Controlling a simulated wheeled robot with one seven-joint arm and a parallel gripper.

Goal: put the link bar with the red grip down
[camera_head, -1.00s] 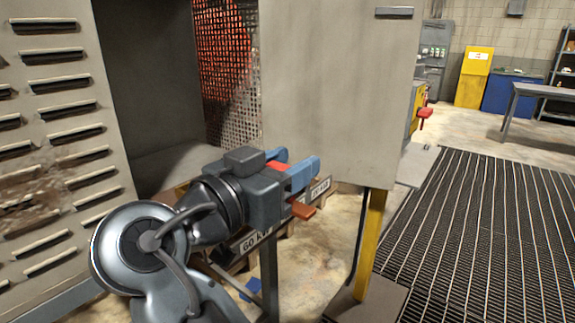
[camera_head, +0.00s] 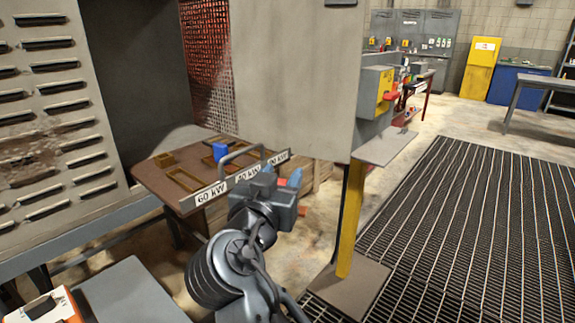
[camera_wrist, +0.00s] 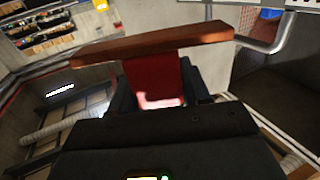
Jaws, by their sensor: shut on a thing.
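My gripper (camera_head: 282,178) is at the front right of a brown-topped stand, its blue-tipped fingers pointing away from the camera. It is shut on the red grip (camera_wrist: 155,80) of the link bar. In the wrist view, the copper-brown link bar (camera_wrist: 150,46) lies crosswise beyond the jaws, above the grip. In the head view the bar is mostly hidden behind my gripper. The stand (camera_head: 150,178) has outlined slots on top and white kW labels on its front edge; I can read 60 KW.
A blue block (camera_head: 220,151) and a grey hoop handle (camera_head: 243,150) are on the stand. A louvred cabinet wall (camera_head: 60,110) is at left. The grated floor (camera_head: 470,220) is clear.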

